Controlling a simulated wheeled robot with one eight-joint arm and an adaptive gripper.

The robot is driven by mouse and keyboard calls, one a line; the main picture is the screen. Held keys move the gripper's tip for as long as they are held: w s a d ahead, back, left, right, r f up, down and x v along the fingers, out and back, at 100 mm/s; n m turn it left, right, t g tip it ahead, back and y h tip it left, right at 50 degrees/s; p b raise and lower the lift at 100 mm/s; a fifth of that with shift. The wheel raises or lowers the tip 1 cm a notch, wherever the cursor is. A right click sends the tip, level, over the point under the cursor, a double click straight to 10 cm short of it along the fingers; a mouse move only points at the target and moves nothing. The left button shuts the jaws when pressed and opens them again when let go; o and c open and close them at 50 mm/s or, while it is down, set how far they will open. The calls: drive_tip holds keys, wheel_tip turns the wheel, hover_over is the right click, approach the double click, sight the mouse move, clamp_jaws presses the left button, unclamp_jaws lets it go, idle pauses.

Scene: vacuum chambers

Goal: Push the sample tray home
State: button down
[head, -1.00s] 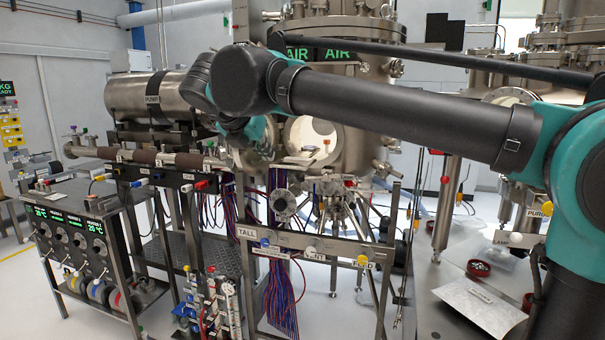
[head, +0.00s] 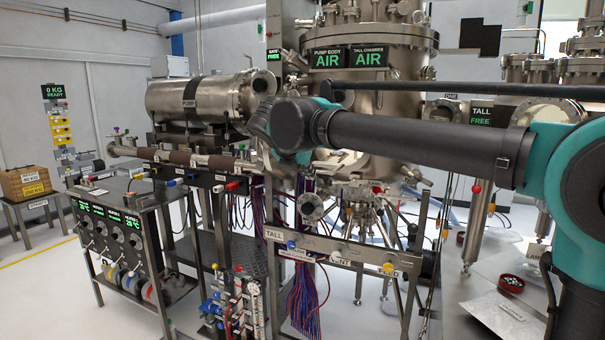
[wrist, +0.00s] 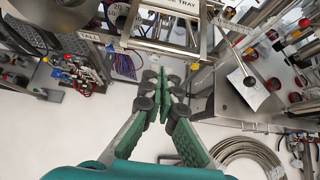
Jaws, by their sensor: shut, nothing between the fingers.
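My gripper (wrist: 163,88) shows in the wrist view with its dark, green-padded fingers close together and nothing between them. It is over open floor beside the metal frame. A white label ending in "TRAY" (wrist: 178,4) is cut off at the top edge of the wrist view, above my fingertips and apart from them. The sample tray itself cannot be clearly made out. In the head view, the tall steel chamber (head: 378,95) stands behind my arm, which hides its front opening and my gripper.
A heater cart (head: 120,235) stands left. A steel bench (head: 478,290) is at right. A coiled hose (wrist: 250,158) lies on the floor.

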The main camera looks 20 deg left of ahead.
drive_tip(key=shift+w+d+r, duration=0.1)
drive_tip(key=shift+w+r, duration=0.05)
drive_tip(key=shift+w, duration=0.55)
drive_tip(key=shift+w, duration=0.15)
drive_tip(key=w, duration=0.9)
drive_tip(key=w+d, duration=0.1)
drive_tip(key=w, duration=0.7)
drive_tip(key=w+d, duration=0.1)
drive_tip(key=w, duration=0.8)
drive_tip(key=shift+w, duration=0.35)
drive_tip(key=shift+d, duration=0.1)
drive_tip(key=shift+s, duration=0.1)
